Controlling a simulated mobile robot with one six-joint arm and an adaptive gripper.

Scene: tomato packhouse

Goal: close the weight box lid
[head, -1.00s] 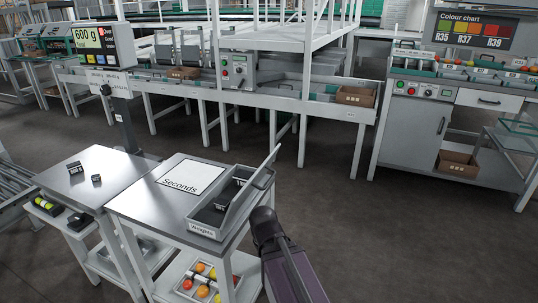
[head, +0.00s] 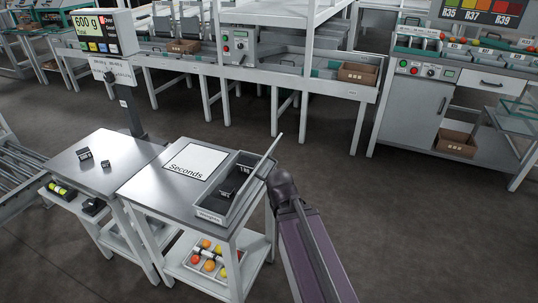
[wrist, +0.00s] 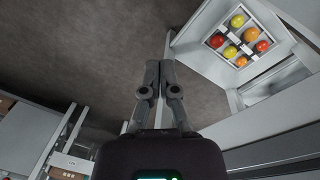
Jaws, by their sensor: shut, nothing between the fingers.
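The grey weight box (head: 209,215) stands on the right part of the metal bench, labelled "Weights", with dark weights (head: 235,180) inside. Its lid (head: 266,158) stands raised along the box's right side, tilted outward. My arm's end is just right of the lid in the head view; my fingers are hidden there, and I cannot tell whether they touch the lid. In the wrist view my gripper (wrist: 159,70) is shut and empty, its fingertips together above the floor.
A "Seconds" sheet (head: 194,160) lies left of the box. Small dark weights (head: 84,154) and a scale display (head: 88,35) are farther left. A tray of tomatoes (head: 192,260) sits on the shelf below, also seen in the wrist view (wrist: 213,42). Open floor (head: 400,220) lies to the right.

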